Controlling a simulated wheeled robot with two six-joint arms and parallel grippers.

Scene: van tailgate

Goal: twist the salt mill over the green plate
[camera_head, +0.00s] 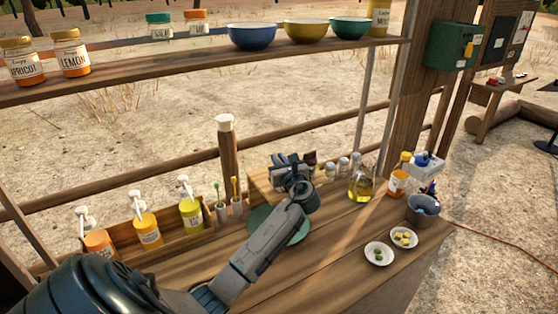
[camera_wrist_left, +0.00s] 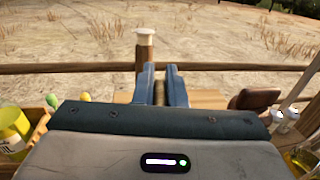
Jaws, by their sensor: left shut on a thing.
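My left gripper (camera_head: 289,162) is shut on a narrow brown thing, which I take to be the salt mill (camera_wrist_left: 158,94). In the left wrist view it shows only as a strip between the blue fingers (camera_wrist_left: 163,74); the rest is hidden. The green plate (camera_head: 262,217) lies flat on the wooden counter, partly covered by my left forearm. In the head view the gripper appears just beyond the plate, by a wooden block or box. I cannot tell its height. My right gripper is not in view.
Several small jars (camera_head: 343,165) and an oil bottle (camera_head: 361,186) stand right of the gripper. Pump bottles (camera_head: 146,231) stand at left. Two small white dishes (camera_head: 378,254) and a grey bucket (camera_head: 422,209) are at right. A shelf (camera_head: 180,72) with bowls runs above.

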